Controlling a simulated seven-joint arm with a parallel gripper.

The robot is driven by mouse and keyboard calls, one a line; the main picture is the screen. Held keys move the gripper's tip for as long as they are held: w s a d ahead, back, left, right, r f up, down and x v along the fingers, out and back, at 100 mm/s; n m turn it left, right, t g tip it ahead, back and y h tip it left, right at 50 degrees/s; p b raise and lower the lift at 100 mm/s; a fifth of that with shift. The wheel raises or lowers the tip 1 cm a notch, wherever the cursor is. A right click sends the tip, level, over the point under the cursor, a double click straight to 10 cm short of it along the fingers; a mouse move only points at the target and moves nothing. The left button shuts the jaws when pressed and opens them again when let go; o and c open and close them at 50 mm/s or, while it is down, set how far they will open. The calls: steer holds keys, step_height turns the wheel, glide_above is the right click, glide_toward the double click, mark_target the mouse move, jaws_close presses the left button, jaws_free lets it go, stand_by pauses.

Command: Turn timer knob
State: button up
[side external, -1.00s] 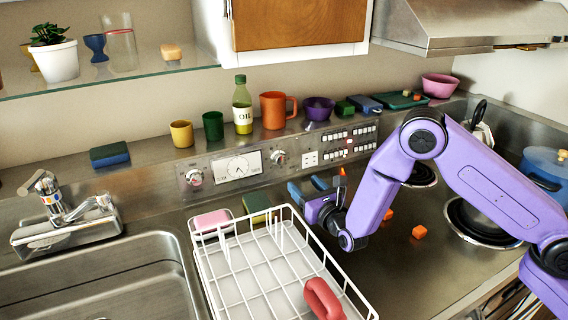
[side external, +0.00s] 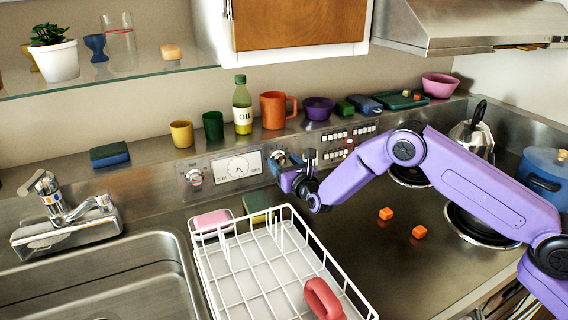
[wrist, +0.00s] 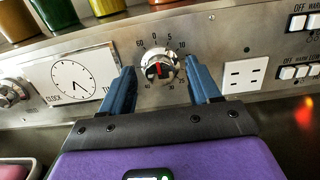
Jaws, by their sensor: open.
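The timer knob (wrist: 152,60) is a round silver knob with a red pointer, set in a numbered dial on the steel back panel. My gripper (wrist: 160,73) is open, with its two blue fingers on the left and right of the knob in the wrist view. Gaps show between the fingers and the knob, and I see no contact. In the side view my gripper (side external: 281,163) is at the panel just right of the clock and largely hides the knob.
A white clock face (side external: 238,165) is left of the timer, with another knob (side external: 194,178) beyond it. A socket (wrist: 244,75) and switches lie to the right. Cups and an oil bottle (side external: 242,106) stand on the ledge above. A white dish rack (side external: 262,262) is below.

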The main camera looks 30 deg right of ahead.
steer(key=shift+w, duration=0.1)
steer(key=c, duration=1)
steer(key=shift+m, duration=0.4)
steer(key=m+h, duration=0.1)
steer(key=m, duration=0.9)
steer(key=shift+m+g+h, duration=0.3)
steer(key=shift+m, duration=0.1)
